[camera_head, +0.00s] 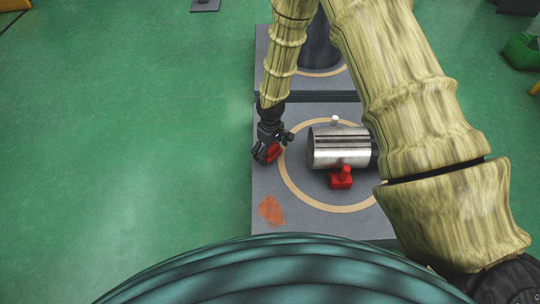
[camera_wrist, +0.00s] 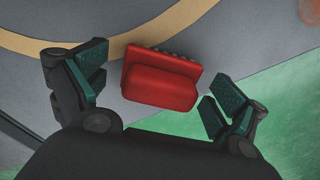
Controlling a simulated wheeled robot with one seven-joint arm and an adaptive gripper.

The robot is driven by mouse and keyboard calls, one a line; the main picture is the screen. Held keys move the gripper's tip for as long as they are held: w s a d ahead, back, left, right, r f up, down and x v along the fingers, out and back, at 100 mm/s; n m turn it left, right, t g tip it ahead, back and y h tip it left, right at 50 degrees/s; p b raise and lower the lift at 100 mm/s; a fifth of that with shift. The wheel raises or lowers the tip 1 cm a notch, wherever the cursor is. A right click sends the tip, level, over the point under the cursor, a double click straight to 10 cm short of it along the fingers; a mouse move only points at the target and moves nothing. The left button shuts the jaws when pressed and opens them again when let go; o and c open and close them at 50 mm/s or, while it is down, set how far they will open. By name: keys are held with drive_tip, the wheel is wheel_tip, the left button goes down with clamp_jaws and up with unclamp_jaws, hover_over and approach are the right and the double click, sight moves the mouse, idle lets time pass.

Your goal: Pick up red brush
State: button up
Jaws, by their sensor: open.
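The red brush (camera_wrist: 162,82) lies on the grey plate. In the wrist view it has a block-like red back and dark bristles along its far edge, and it sits between my two spread fingers with gaps on both sides. My gripper (camera_head: 271,146) is open over it at the plate's left part. In the head view only a bit of the brush (camera_head: 273,152) shows, partly hidden by my fingers. I cannot tell how high my fingertips are above the plate.
A shiny metal cylinder (camera_head: 338,147) lies on the plate (camera_head: 268,185) to the right, with a red knobbed part (camera_head: 341,178) in front of it. An orange-brown patch (camera_head: 271,210) marks the plate. Another dark cylinder (camera_head: 321,48) stands behind. Green floor (camera_head: 130,140) lies open to the left.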

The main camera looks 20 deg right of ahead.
drive_tip(key=shift+f, duration=0.1)
drive_tip(key=c, duration=1.3)
drive_tip(key=shift+o, duration=0.2)
drive_tip(key=shift+r+p, duration=0.7)
drive_tip(key=shift+r, duration=0.1)
wheel_tip(320, 180, up, 2)
drive_tip(key=shift+r+p, duration=0.1)
drive_tip(key=shift+p, duration=0.75)
drive_tip(key=s+p, duration=0.2)
drive_tip(key=s, duration=0.3)
drive_tip(key=s+d+p, duration=0.1)
drive_tip(key=s+p, duration=0.1)
drive_tip(key=s, duration=0.3)
drive_tip(key=s+r+p, duration=0.1)
drive_tip(key=s+p, duration=0.1)
drive_tip(key=s, duration=0.4)
drive_tip(key=shift+d+r, duration=0.1)
drive_tip(key=shift+d, duration=0.05)
